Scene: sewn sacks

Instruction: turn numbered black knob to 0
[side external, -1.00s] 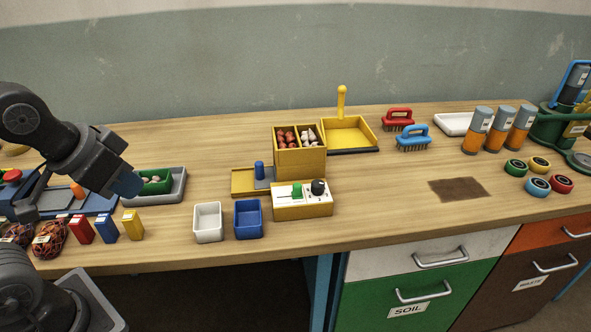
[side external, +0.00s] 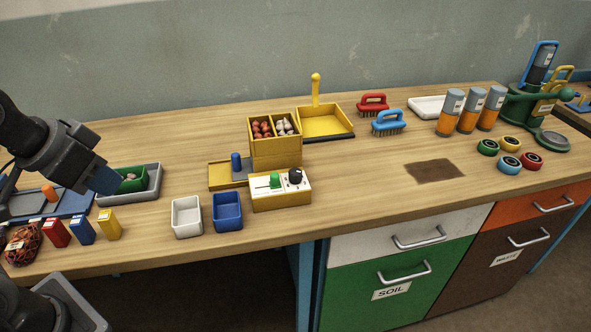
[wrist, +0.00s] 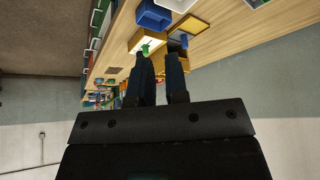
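The black knob (side external: 296,176) stands on the white top plate at the right end of a yellow control box (side external: 283,200). A green knob (side external: 275,181) is to its left on the same plate. The numbers and the pointer setting are too small to read. My gripper (side external: 104,184) is at the far left, above the table and well away from the box. In the wrist view my gripper's two fingers (wrist: 160,62) stand apart with nothing seen between them. The green knob (wrist: 146,49) shows beyond the fingertips there; I cannot make out the black knob.
A white bin (side external: 187,219) and a blue bin (side external: 227,214) stand left of the control box. Behind it are a two-part yellow box (side external: 276,147) and a yellow scoop tray (side external: 327,125). Small packets (side external: 82,231) stand below my gripper.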

